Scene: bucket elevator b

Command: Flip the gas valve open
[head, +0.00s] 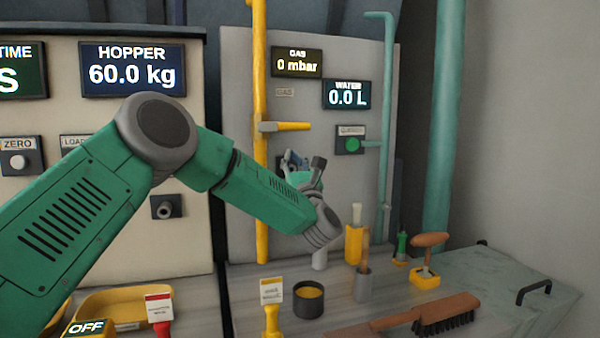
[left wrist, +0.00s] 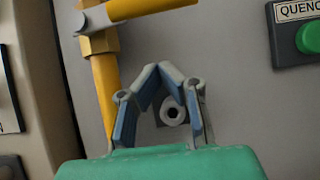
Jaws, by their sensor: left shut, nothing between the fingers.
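The gas valve's yellow lever (head: 290,126) points sideways to the right from the yellow vertical pipe (head: 261,190). The gas display (head: 297,62) above reads 0 mbar. My left gripper (head: 293,158) is just below the lever and right of the pipe, its fingers shut and empty. In the left wrist view the gripper's fingertips (left wrist: 163,69) meet in a peak below the lever (left wrist: 150,9), with a visible gap to it. The pipe (left wrist: 106,85) runs down to the left of the fingers. My right gripper is not in view.
A green button (head: 352,145) and a teal pipe (head: 388,110) are right of the lever. Below stands a bench with a dark cup (head: 308,299), a yellow holder (head: 354,243), and a brush (head: 445,317). The panel between lever and green button is clear.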

